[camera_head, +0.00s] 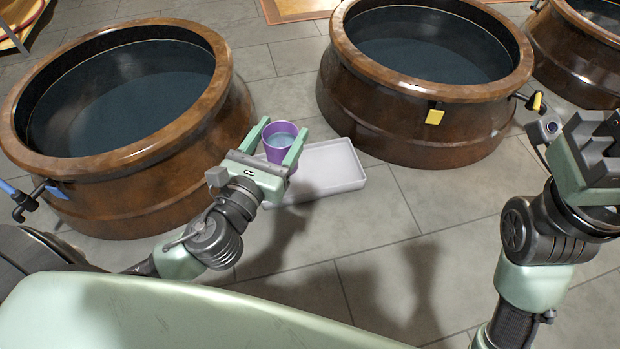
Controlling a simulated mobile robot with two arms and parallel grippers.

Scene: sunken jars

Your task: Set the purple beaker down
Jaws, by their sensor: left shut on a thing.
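The purple beaker (279,143) is upright, with bluish liquid showing inside its rim. My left gripper (281,141) is shut on it, with one green finger on each side. The beaker shows over the left end of a white tray (335,168) on the floor; I cannot tell whether it touches the tray. My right gripper (598,140) is at the right edge of the view, and its fingers cannot be made out.
A large brown jar (150,190) with dark liquid stands at the left, close to my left gripper. A third jar (575,60) is at the far right. Tiled floor in front is clear.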

